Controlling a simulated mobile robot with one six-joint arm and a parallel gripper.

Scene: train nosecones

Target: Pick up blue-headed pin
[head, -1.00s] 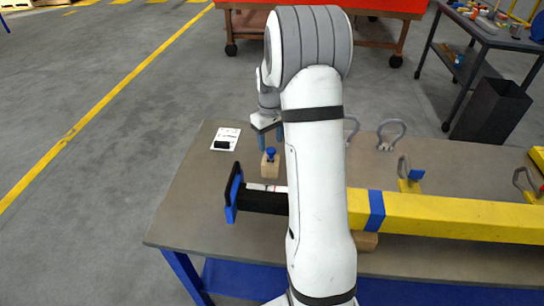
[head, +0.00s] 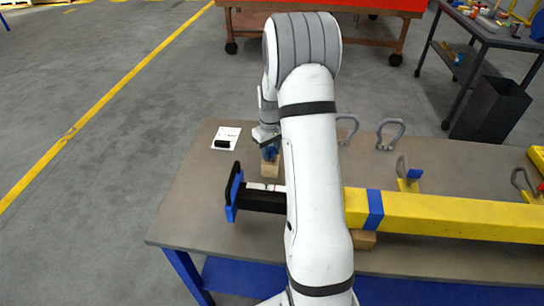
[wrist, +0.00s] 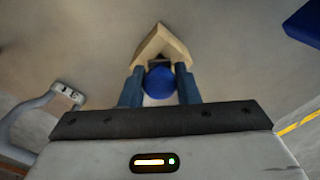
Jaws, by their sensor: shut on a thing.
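The blue-headed pin (wrist: 159,82) shows in the wrist view as a round blue head between my two fingers. My gripper (wrist: 160,72) is shut on it, with one blue finger on each side. The pin stands at a small wooden block (wrist: 164,42), whose pale edges show just beyond the head. In the head view my gripper (head: 270,154) is low over the wooden block (head: 270,170) on the table, and the pin's head is hard to tell from the blue fingers. The pin's shank is hidden.
A yellow bar (head: 450,215) with a black end (head: 262,201) and blue end plate (head: 233,192) lies across the table (head: 190,200), close in front of the block. A white card (head: 227,137) with a black item lies left. Grey shackles (head: 391,134) stand to the right.

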